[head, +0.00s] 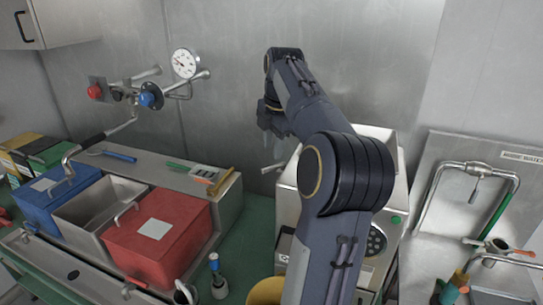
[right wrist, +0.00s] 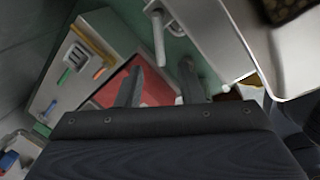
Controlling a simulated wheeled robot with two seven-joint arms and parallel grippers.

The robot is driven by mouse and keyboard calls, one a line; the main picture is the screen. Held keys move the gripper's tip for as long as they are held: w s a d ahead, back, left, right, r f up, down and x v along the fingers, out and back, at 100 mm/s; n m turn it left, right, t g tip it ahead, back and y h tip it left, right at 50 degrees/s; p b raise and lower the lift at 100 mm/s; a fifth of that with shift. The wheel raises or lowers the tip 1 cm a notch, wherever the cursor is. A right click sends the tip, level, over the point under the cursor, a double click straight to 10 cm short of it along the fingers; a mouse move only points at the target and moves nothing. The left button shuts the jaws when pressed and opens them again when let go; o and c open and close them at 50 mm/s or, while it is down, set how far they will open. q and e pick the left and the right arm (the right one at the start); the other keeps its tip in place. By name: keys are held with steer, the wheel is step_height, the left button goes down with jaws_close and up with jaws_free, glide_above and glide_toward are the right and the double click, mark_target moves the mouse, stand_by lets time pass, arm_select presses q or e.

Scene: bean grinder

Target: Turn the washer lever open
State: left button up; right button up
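A pale grey lever (head: 278,156) sticks out at the upper left of the grey machine (head: 290,190); I take it for the washer lever. It shows in the right wrist view (right wrist: 158,36) as a rod with a rounded end, just beyond my fingertips. My right gripper (head: 270,124) is near the lever, slightly above it in the head view, and partly hidden by its own arm. My left gripper is not in view.
Pipes with a gauge (head: 185,63) are on the wall. My right arm hides much of the machine.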

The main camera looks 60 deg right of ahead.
steer(key=shift+s+r, duration=0.15)
steer(key=shift+r, duration=0.75)
